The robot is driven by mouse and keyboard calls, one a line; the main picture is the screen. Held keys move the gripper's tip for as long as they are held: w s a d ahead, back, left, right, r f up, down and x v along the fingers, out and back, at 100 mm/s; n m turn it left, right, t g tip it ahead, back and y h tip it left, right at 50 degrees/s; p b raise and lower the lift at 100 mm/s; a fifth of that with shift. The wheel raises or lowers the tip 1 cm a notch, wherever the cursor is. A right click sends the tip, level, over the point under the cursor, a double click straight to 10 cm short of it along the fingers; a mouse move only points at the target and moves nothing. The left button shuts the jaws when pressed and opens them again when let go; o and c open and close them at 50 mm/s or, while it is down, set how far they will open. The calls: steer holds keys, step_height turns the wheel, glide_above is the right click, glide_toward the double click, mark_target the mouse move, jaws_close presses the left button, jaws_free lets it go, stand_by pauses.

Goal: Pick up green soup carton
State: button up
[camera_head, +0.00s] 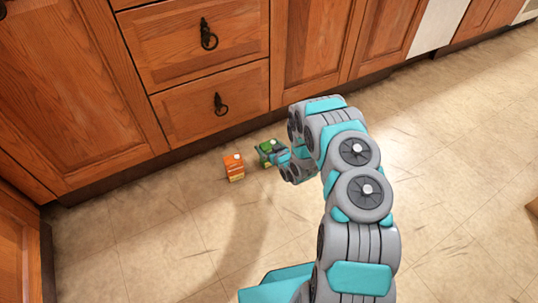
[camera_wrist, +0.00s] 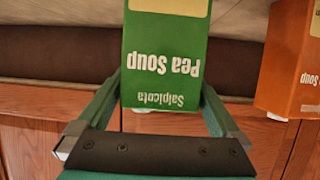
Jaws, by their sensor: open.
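The green soup carton (camera_head: 267,147) stands on the floor near the cabinets, partly hidden by my gripper in the head view. In the wrist view the green carton (camera_wrist: 165,50) appears upside down, with "Pea Soup" lettering on its face. My gripper (camera_wrist: 161,88) is open, with one finger on each side of the carton's near part. I cannot tell whether either finger touches it. In the head view my gripper (camera_head: 270,156) is low, at the carton.
An orange soup carton (camera_head: 234,167) stands close by on the left; in the wrist view the orange carton (camera_wrist: 292,60) is at the right. Wooden cabinets (camera_head: 205,92) rise behind both cartons. The tiled floor (camera_head: 170,240) in front is clear.

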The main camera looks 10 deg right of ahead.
steer(key=shift+x, duration=1.05)
steer(key=c, duration=1.2)
